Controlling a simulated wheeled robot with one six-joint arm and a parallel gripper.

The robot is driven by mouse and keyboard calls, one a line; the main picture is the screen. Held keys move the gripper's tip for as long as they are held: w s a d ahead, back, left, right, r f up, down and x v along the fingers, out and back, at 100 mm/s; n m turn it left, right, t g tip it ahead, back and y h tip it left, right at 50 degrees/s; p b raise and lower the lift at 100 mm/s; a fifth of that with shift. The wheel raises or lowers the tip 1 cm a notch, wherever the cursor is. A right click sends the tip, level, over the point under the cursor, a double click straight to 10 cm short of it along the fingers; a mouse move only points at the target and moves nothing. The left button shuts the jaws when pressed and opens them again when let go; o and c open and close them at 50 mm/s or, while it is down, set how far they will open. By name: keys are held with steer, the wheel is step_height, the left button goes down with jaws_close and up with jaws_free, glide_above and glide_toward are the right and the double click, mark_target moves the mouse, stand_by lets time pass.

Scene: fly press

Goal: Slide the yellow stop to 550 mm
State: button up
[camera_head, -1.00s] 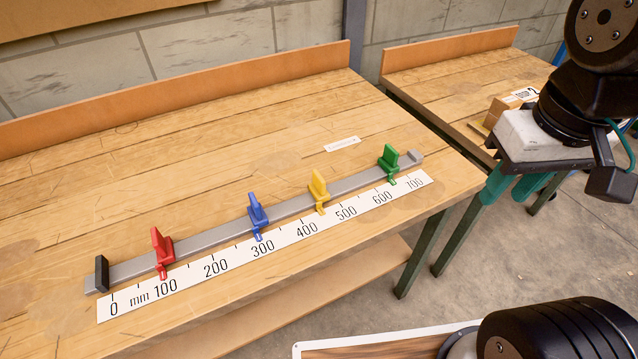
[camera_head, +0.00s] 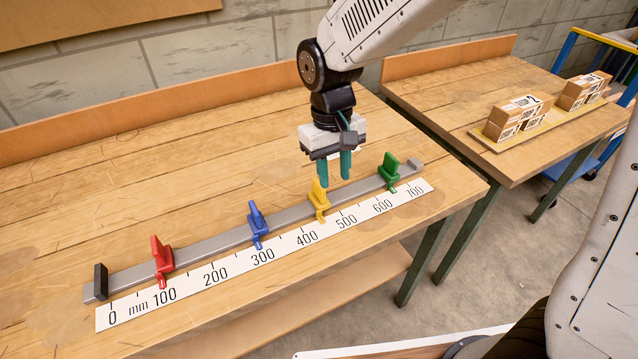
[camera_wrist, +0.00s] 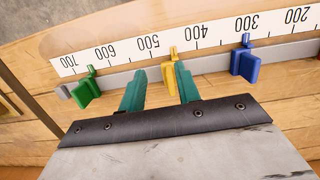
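The yellow stop (camera_head: 319,198) sits on the grey rail (camera_head: 220,236), its pointer at about 450 mm on the white scale (camera_head: 287,246). My gripper (camera_head: 334,172) is open and empty, its two green fingers pointing down just above and behind the stop. In the wrist view my gripper (camera_wrist: 160,78) has the yellow stop (camera_wrist: 170,74) showing between its fingertips, nearer the right finger, which partly overlaps it. Whether the fingers touch it cannot be told.
The green stop (camera_head: 389,172) is on the rail at about 640 mm, the blue stop (camera_head: 257,222) near 300 and the red stop (camera_head: 160,258) near 100. A black end block (camera_head: 101,281) closes the zero end. The rail between yellow and green is clear.

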steer(key=t, duration=0.1)
glide_toward(319, 193)
steer(key=shift+w+d+f+y, duration=0.3)
steer(key=shift+w+f, duration=0.15)
step_height(319, 193, down, 8)
steer(key=shift+r, duration=0.15)
jaws_close()
